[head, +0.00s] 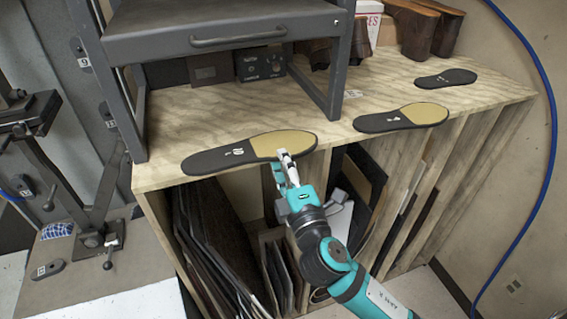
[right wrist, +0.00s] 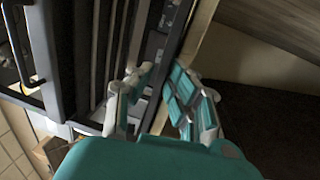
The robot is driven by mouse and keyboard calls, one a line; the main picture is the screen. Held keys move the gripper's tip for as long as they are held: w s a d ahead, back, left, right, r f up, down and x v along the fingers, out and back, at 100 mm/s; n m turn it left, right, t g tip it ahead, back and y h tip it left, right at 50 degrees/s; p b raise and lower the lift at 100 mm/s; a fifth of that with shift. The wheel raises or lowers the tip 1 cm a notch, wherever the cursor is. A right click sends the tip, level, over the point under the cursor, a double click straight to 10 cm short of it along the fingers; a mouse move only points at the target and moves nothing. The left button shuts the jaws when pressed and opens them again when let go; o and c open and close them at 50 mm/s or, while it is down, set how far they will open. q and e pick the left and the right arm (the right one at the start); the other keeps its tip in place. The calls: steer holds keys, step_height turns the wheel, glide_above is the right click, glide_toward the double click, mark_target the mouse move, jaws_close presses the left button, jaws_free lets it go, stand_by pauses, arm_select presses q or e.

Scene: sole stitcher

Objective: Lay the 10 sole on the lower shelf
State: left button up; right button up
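The 10 sole (head: 225,158), black with a tan end and a white 10 marking, lies flat on the plywood bench top (head: 375,90) along its front edge. My right gripper (head: 287,158) is at that edge, with its fingertips overlapping the sole's tan end in the head view. In the right wrist view the fingers (right wrist: 158,82) stand apart with no sole clearly between them; contact with the sole cannot be told. Open compartments (head: 240,187) with upright sheets are below the bench top. My left gripper is out of view.
Two other soles lie to the right on the bench, a tan-ended one (head: 402,117) and a black one (head: 446,78). A grey metal stand (head: 215,32) rises behind the 10 sole. Brown boots (head: 418,27) stand at the back. A small dark sole-shaped piece (head: 47,270) lies low at left.

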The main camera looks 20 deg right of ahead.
steer(key=o, duration=0.3)
steer(key=shift+s+a+r, duration=0.1)
steer(key=shift+s, duration=0.15)
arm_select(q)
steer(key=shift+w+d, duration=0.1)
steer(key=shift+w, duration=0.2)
arm_select(e)
steer(key=shift+o, duration=0.2)
steer(key=s+f, duration=0.2)
steer(key=s, duration=0.9)
steer(key=shift+s, duration=0.4)
